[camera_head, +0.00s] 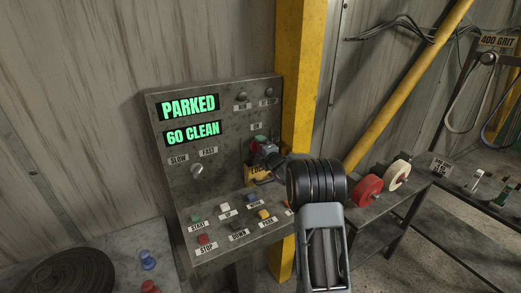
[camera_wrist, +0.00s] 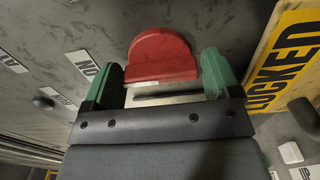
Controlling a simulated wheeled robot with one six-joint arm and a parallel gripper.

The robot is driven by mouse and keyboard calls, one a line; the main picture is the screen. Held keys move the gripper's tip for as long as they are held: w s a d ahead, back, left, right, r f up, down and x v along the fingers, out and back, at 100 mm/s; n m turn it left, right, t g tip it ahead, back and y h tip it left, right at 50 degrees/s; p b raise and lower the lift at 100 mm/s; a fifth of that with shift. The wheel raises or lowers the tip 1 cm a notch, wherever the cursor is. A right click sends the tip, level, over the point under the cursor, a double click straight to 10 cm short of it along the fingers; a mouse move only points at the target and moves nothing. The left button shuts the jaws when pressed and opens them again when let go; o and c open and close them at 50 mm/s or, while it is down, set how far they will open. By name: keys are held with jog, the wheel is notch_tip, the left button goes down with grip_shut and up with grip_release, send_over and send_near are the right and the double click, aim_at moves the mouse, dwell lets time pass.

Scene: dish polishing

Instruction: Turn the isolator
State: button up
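The isolator's red handle (camera_wrist: 162,55), rounded at one end, shows in the wrist view on the grey panel. It lies between the two green fingertips of my gripper (camera_wrist: 163,78). A gap shows on its left side; the right finger is very close to it, and I cannot tell whether they touch. My gripper is open. In the head view my gripper (camera_head: 270,152) is at the right side of the control panel (camera_head: 232,165), below an ON label, and mostly hides the isolator.
A yellow LOCKED sign (camera_wrist: 288,50) is close to the right finger. The display (camera_head: 189,107) reads PARKED. A speed knob (camera_head: 197,170) and several push buttons are on the panel. A yellow post (camera_head: 300,80) stands behind; red (camera_head: 367,190) and cream (camera_head: 396,174) wheels are at right.

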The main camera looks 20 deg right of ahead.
jog(key=c, duration=0.6)
jog(key=shift+o, duration=0.2)
jog(key=shift+b, duration=0.3)
jog(key=shift+f+m+b, duration=0.15)
jog(key=shift+m+b, duration=0.7)
jog(key=shift+m, duration=0.15)
jog(key=m+b, duration=0.2)
jog(key=m, duration=0.2)
jog(key=shift+m, duration=0.3)
jog(key=m, duration=0.5)
jog(key=shift+r, duration=0.2)
jog(key=m+p, duration=0.1)
jog(key=m, duration=0.5)
jog(key=shift+p, duration=0.3)
